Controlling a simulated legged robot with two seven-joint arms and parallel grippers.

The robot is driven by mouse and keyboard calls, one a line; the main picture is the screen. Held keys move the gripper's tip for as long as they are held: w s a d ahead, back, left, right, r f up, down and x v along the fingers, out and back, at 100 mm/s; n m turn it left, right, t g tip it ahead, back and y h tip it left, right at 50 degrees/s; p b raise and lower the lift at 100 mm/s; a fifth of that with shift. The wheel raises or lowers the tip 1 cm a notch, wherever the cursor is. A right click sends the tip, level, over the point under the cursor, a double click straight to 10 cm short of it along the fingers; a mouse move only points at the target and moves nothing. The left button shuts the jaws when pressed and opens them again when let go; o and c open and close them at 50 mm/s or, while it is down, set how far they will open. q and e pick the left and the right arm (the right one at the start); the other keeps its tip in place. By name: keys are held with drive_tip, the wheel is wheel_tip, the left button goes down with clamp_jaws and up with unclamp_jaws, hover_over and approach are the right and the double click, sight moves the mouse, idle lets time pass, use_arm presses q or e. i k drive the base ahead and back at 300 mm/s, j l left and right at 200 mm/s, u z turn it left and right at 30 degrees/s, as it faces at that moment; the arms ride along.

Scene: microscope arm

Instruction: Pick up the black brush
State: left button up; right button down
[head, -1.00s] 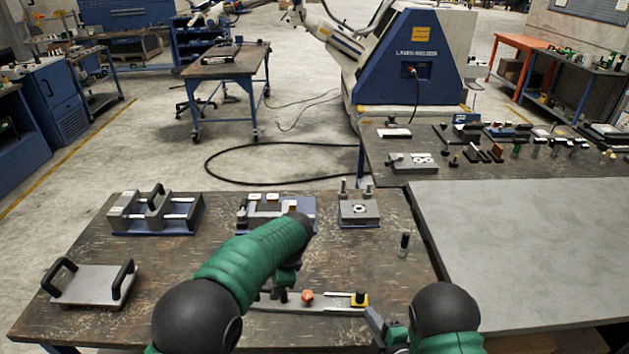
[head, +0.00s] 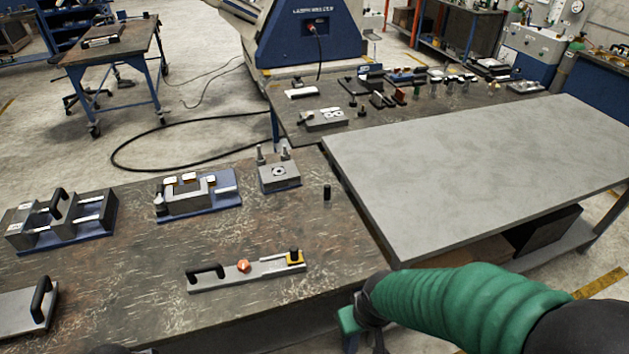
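A small dark upright cylinder (head: 327,191) stands near the right edge of the worn brown table. It may be the black brush, but it is too small to tell. My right gripper (head: 352,327) is at the table's front right corner, nearer to me than the cylinder and well apart from it. Its fingers are mostly hidden at the bottom edge, so I cannot tell whether it is open. My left gripper is not in view.
A bar fixture with a handle and orange knob (head: 244,266) lies between. Metal fixtures (head: 280,175) and (head: 198,193) stand on the left. A bare grey table (head: 480,175) adjoins at right. Small tools (head: 400,97) crowd the back bench.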

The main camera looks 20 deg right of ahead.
sight(328, 198)
drive_tip(key=i+l+u, duration=0.3)
drive_tip(key=i, duration=0.15)
drive_tip(key=i+l+u, duration=0.35)
drive_tip(key=i+l, duration=0.1)
